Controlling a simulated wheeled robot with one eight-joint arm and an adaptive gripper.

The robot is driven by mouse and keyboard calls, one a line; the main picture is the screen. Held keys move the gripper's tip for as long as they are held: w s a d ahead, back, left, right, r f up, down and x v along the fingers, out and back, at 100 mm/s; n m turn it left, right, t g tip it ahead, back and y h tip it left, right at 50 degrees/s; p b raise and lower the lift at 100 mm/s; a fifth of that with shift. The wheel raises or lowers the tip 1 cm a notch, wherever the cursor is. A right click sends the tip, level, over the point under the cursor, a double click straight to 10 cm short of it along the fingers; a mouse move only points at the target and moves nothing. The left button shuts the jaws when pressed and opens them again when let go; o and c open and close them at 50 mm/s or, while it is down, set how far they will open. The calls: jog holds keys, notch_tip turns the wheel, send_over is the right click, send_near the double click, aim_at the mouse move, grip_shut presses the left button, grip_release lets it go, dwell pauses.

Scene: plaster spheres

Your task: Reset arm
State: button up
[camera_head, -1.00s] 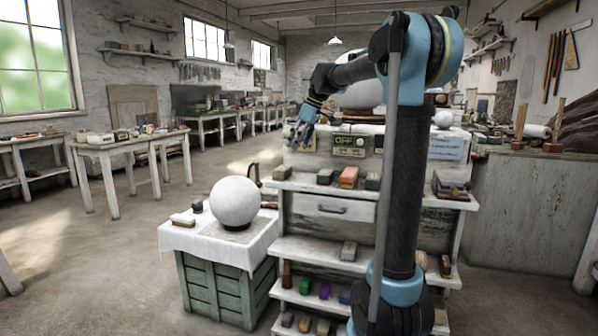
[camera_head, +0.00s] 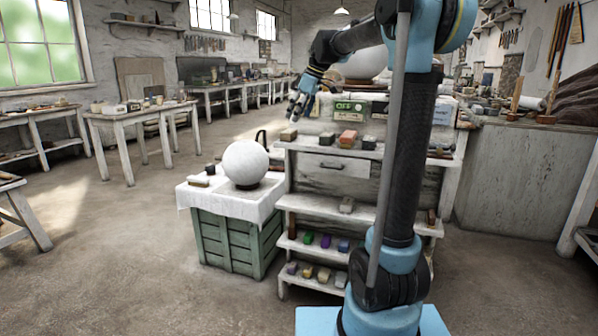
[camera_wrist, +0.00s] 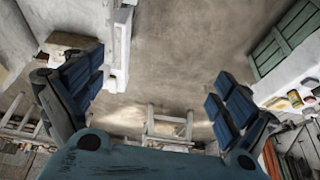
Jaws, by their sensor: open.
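My gripper (camera_head: 296,108) is in the head view at the end of my blue and black arm. It hangs in the air at the upper left of the shelf unit (camera_head: 340,178), its fingers pointing down and left. In the wrist view my gripper (camera_wrist: 155,90) shows its two blue-padded fingers spread wide with nothing between them. Beyond them lie the bare floor and some furniture. My arm hides part of the shelf unit.
A white plaster sphere (camera_head: 245,163) stands on a cloth-covered green crate (camera_head: 235,243) left of the shelf unit. Several coloured blocks lie on the shelves. Another large sphere (camera_head: 364,64) is partly hidden behind my arm. Worktables stand at the left; the floor between is clear.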

jog(key=s+d+f+m+h, duration=0.1)
jog(key=s+d+f+m, duration=0.1)
jog(key=s+d+f, duration=0.3)
jog(key=s+d+f+m, duration=0.2)
jog(key=s+d, duration=0.1)
jog(key=s, duration=0.4)
jog(key=s+d+f+m+h, duration=0.1)
jog(key=s+d+f+m, duration=0.2)
jog(key=s, duration=0.4)
jog(key=s+d+f+m+h, duration=0.1)
jog(key=s+d+f+m, duration=0.2)
jog(key=s+f, duration=0.6)
jog(key=s+d+f+m+h, duration=0.1)
jog(key=s+d+f+m, duration=0.2)
jog(key=s+f, duration=0.6)
notch_tip(320, 180, down, 2)
jog(key=d, duration=0.2)
jog(key=shift+s+d+m+t, duration=0.3)
jog(key=shift+t, duration=0.1)
jog(key=shift+f, duration=0.1)
jog(key=shift+w+f, duration=0.2)
jog(key=shift+w, duration=0.25)
